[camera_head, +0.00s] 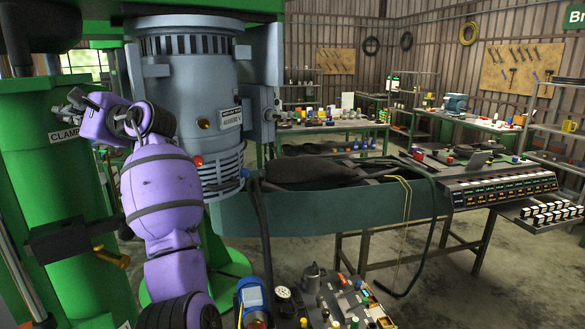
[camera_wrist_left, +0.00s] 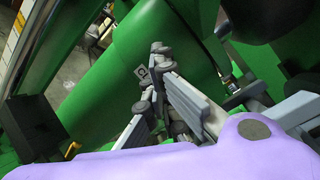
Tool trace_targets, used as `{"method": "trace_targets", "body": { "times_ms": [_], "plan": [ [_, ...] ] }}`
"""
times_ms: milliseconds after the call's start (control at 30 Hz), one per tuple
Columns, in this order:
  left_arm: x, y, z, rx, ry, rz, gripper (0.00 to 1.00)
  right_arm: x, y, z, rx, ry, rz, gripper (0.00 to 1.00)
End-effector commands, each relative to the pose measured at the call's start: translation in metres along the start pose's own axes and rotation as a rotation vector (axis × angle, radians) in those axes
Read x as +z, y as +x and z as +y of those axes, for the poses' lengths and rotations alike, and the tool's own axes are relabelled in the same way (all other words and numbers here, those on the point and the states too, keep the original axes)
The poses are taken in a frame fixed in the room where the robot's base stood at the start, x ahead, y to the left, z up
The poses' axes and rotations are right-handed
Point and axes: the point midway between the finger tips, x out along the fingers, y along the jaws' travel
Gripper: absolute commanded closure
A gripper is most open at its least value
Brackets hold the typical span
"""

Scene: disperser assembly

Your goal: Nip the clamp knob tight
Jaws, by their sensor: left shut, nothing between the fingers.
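The green column (camera_head: 38,190) with a label starting "CLAM" (camera_head: 63,137) stands at the far left in the head view. My left gripper (camera_head: 70,105) is at the column, just above this label. In the left wrist view the gripper (camera_wrist_left: 153,82) is shut, with nothing seen between its fingers, in front of the green column (camera_wrist_left: 100,95). A small piece of the label (camera_wrist_left: 142,72) shows beside the fingertips. I cannot make out the clamp knob; the fingers may hide it. Whether the fingers touch anything cannot be told. My right gripper is not in view.
A grey motor housing (camera_head: 195,90) hangs close to the right of my left arm. A dark block (camera_head: 72,240) sits lower on the column. A teal trough (camera_head: 320,212) lies to the right, with a cluttered small table (camera_head: 345,300) in front. Workbenches stand behind.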

Motion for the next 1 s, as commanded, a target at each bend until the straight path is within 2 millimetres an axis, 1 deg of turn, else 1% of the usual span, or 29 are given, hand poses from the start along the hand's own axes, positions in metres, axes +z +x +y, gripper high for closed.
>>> {"method": "trace_targets", "body": {
  "times_ms": [33,133,700,867,1000],
  "plan": [
    [0.0008,0.0027,0.0032,0.006,0.002,-0.003,1.00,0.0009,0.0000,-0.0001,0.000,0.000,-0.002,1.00],
    [0.0008,0.0030,0.0037,0.006,0.002,-0.004,1.00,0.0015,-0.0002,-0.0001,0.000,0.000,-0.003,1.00],
    [-0.0051,0.0036,0.0032,0.009,0.005,-0.003,1.00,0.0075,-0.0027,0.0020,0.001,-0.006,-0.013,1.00],
    [-0.0051,0.0036,0.0028,0.009,0.005,-0.002,1.00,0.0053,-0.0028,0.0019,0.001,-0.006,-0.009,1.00],
    [-0.0039,0.0034,0.0008,0.009,0.004,-0.001,1.00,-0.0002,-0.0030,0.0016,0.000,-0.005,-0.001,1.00]
  ]
}}
